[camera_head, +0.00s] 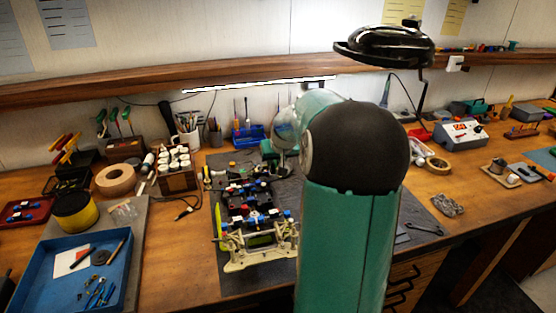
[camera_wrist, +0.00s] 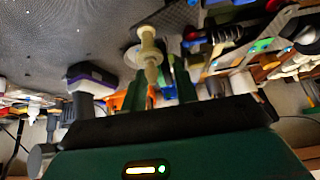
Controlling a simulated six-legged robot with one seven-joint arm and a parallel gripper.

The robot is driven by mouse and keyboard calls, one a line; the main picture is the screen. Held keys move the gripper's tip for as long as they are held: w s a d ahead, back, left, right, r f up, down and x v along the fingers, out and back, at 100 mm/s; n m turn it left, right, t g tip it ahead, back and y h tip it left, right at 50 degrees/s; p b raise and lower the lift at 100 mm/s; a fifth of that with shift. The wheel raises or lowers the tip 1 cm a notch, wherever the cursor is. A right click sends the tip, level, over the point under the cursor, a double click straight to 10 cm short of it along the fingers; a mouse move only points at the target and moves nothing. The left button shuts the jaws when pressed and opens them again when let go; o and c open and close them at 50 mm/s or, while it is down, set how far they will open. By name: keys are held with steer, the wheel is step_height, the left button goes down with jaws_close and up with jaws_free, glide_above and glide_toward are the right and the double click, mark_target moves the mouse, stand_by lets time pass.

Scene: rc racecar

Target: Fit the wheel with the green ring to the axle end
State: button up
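The car chassis (camera_head: 258,215) lies on the dark mat, its cream end frame (camera_head: 262,245) facing the camera. In the wrist view, chassis parts (camera_wrist: 225,35) show at the upper right. My gripper (camera_wrist: 160,92) has two green fingers standing apart. A cream stepped stub (camera_wrist: 150,52), possibly the axle end, shows in front of and between them; I cannot tell whether they touch it. I see no wheel in the fingers. I cannot make out a wheel with a green ring; my arm hides part of the bench in the head view.
A blue tray (camera_head: 40,285) with small parts is at the front left. A tape roll (camera_head: 115,180) and a paint rack (camera_head: 178,182) stand behind it. A dark, purple-edged object (camera_wrist: 90,75) is left of the fingers.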

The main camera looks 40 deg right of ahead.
steer(key=o, duration=0.3)
steer(key=shift+a, duration=0.1)
stand_by(0.3)
steer(key=v, duration=1.3)
steer(key=shift+s+r, duration=0.2)
steer(key=shift+r, duration=0.2)
